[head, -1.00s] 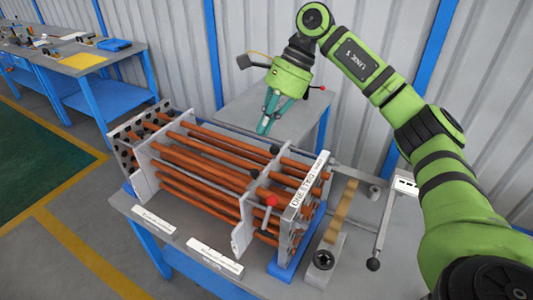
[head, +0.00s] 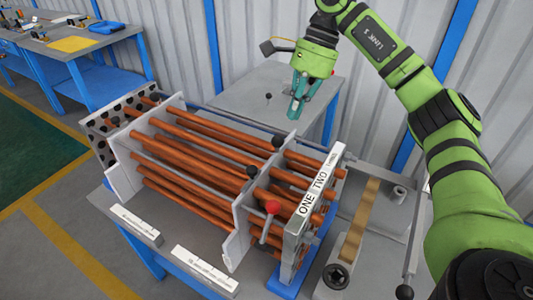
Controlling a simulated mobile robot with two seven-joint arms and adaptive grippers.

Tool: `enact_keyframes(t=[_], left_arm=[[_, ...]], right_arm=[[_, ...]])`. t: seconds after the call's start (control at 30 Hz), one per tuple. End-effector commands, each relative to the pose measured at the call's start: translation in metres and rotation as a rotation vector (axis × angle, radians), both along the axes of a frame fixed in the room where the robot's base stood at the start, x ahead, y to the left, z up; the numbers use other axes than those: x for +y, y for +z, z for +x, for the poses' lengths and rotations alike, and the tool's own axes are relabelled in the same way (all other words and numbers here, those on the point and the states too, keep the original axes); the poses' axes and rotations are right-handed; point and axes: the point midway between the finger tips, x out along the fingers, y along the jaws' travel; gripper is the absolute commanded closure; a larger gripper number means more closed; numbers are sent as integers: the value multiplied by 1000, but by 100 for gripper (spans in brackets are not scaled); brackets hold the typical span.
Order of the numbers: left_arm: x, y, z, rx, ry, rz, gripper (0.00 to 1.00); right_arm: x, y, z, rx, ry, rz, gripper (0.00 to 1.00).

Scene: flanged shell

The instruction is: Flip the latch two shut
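The flanged shell holds a bundle of copper-coloured tubes (head: 190,155) between upright plates on the bench. A label strip (head: 320,181) reading ONE, TWO, THREE tops its near end plate. Along the plate behind it stand a red-knobbed lever (head: 272,208), a black-knobbed lever (head: 252,172) in the middle and another black knob (head: 278,141) farther back. I cannot tell which latch each belongs to. My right gripper (head: 295,110) hangs above and behind the shell, touching nothing; its teal fingers look together and empty. My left gripper is out of view.
A grey side table (head: 245,95) stands behind, with a small black-knobbed pin (head: 268,97) on it. To the right are a tan strip (head: 361,218) and a metal rod with a black knob (head: 404,291). White label blocks (head: 205,270) lie along the front edge.

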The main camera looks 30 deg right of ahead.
Motion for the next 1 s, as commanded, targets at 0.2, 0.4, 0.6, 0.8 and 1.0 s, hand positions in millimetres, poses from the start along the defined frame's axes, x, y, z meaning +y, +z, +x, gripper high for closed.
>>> enact_keyframes(t=[0.2,0.4,0.6,0.8,1.0], left_arm=[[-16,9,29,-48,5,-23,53],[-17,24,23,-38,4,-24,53],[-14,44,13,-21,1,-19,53],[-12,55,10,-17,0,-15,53],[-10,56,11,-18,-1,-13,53]], right_arm=[[11,-28,-3,6,1,-3,100],[27,-67,-6,8,2,-1,100],[51,-84,-8,0,6,1,100],[71,-88,-11,1,4,0,100],[76,-90,-11,0,0,0,100]])
